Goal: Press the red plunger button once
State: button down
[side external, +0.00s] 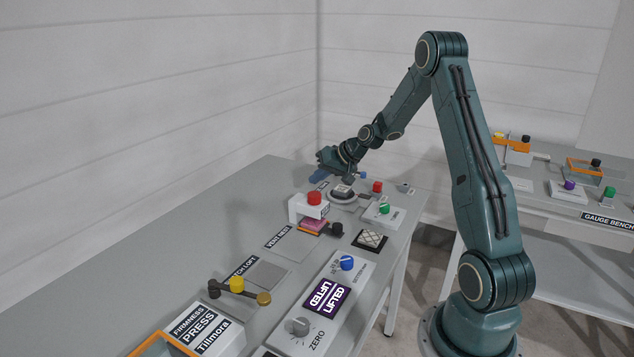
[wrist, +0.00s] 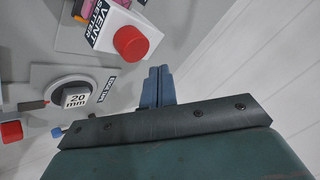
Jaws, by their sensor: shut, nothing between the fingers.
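A red plunger button (side external: 314,198) stands on top of a white block in the side external view. In the wrist view the red button (wrist: 130,43) sits on a white box lettered VENT SETTER, just left of and beyond my fingertips in the picture. A second, smaller red knob (side external: 377,187) is further right; a red cap also shows at the wrist view's left edge (wrist: 11,131). My gripper (side external: 316,178) is behind the white block, its blue fingers apart from the red button. In the wrist view the fingers (wrist: 159,70) are together and empty.
A green-button box (side external: 383,212), a black knob (side external: 336,229) and a panel with a blue knob (side external: 347,263) stand nearer on the bench. A yellow-knobbed lever (side external: 237,285) is at front left. The bench's left side is clear.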

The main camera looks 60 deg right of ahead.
aim_at(312, 194)
jog(key=shift+f, duration=0.85)
jog(key=shift+f, duration=1.5)
dwell(3.3)
jog(key=shift+r, duration=1.45)
jog(key=shift+r, duration=2.55)
